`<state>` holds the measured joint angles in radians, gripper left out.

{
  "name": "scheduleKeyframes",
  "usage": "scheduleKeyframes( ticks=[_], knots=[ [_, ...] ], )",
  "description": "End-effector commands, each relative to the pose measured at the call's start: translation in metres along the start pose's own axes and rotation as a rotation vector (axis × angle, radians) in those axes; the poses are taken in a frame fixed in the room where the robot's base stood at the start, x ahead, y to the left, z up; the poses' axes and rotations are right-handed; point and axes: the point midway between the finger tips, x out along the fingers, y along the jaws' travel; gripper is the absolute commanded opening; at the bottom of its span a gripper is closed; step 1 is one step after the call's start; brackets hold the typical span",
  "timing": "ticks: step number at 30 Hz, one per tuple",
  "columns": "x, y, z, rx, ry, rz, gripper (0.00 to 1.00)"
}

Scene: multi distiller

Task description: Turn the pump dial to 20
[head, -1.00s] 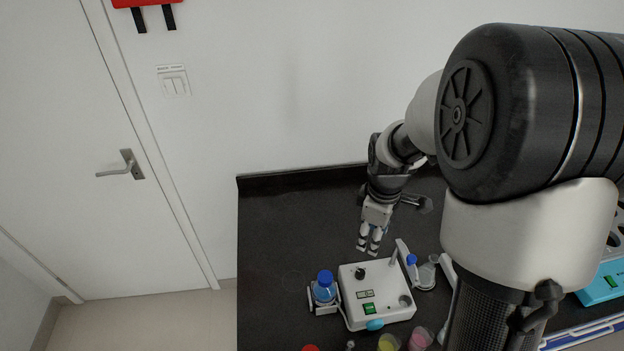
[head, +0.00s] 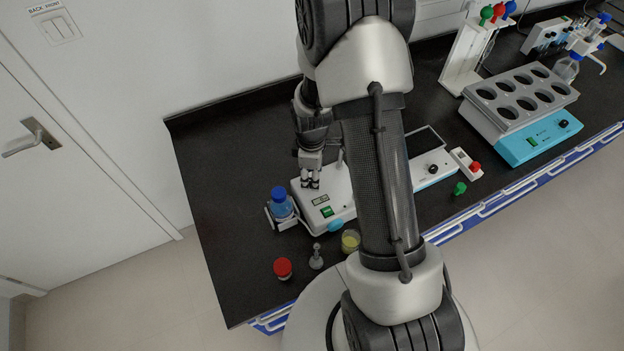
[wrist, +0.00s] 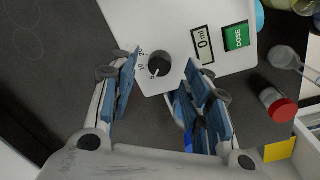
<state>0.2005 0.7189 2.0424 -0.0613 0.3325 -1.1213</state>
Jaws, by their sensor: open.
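The white pump box (head: 312,207) stands on the black bench, with a green DOSE button (wrist: 237,36) and a display (wrist: 203,45) reading 0 ml. The black pump dial (wrist: 159,66) shows in the wrist view, with the numbers 10 and 20 printed on its left side. A small pale mark is on the dial, but its exact setting is unclear. My gripper (wrist: 160,74) is open, with one blue-padded finger on each side of the dial and visible gaps between. In the head view my gripper (head: 311,183) points down over the box and hides the dial.
A blue-capped bottle (head: 281,205) stands in a holder left of the pump. A red-capped jar (head: 283,269), a small grey stand (head: 316,258) and a beaker of yellow liquid (head: 350,241) are in front. A tube rack device (head: 520,110) stands at right. The bench's left part is clear.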

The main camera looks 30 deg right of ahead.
Motion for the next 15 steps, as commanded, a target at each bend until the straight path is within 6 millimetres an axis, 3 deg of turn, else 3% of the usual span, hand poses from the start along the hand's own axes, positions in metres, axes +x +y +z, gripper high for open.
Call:
scheduleKeyframes(
  ticks=[6,15],
  knots=[
    [0.023,0.000,0.000,0.000,0.000,-0.001,0.44],
    [0.026,0.000,0.000,0.001,0.000,0.000,0.44]
  ],
)
